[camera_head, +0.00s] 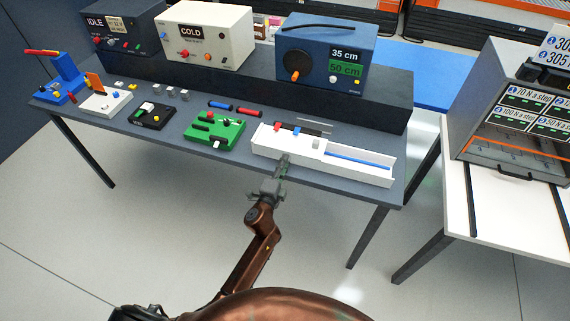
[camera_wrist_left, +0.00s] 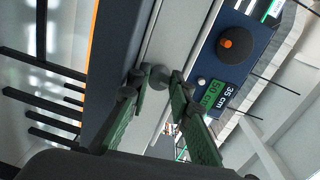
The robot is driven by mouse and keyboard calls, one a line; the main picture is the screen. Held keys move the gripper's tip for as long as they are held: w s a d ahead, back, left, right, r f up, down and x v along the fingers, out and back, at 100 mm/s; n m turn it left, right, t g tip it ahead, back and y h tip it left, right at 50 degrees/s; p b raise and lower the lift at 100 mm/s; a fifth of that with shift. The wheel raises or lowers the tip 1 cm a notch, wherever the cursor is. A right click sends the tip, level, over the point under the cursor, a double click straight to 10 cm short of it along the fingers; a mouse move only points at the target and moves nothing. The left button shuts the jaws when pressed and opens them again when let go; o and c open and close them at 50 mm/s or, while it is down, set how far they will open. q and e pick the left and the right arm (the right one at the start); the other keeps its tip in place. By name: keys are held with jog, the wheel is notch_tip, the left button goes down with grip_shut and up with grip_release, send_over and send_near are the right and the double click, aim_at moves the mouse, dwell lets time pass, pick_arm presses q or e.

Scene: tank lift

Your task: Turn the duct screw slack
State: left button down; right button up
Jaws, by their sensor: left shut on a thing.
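The duct is a long white open channel (camera_head: 370,180) at the front right of the bench, with a blue strip lying inside it. My left gripper (camera_head: 283,163) is at the duct's front wall, left of the middle. In the left wrist view the gripper (camera_wrist_left: 156,82) has its two green-padded fingers on either side of a small round grey screw head (camera_wrist_left: 158,73). It is shut on this duct screw, at the pale wall. In the head view the fingers hide the screw. The right gripper is not in view.
A blue box with an orange knob (camera_head: 345,55) and readouts "35 cm" and "50 cm" stands behind the duct. A green block (camera_head: 230,132) lies left of it. A cream "COLD" box (camera_head: 222,45) stands further left. Free floor lies before the bench (camera_head: 195,157).

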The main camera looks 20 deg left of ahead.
pick_arm(q)
jog(key=shift+n, duration=0.5)
dwell(0.3)
jog(key=c, duration=1.8)
grip_release()
jog(key=shift+o, duration=0.3)
jog(key=shift+f, duration=0.1)
jog(key=shift+s+f, duration=0.1)
jog(key=shift+s+f, duration=0.1)
jog(key=shift+s, duration=0.35)
jog(key=s+r, duration=0.1)
jog(key=s, duration=0.6)
jog(key=shift+a, duration=0.2)
jog(key=shift+r, duration=0.1)
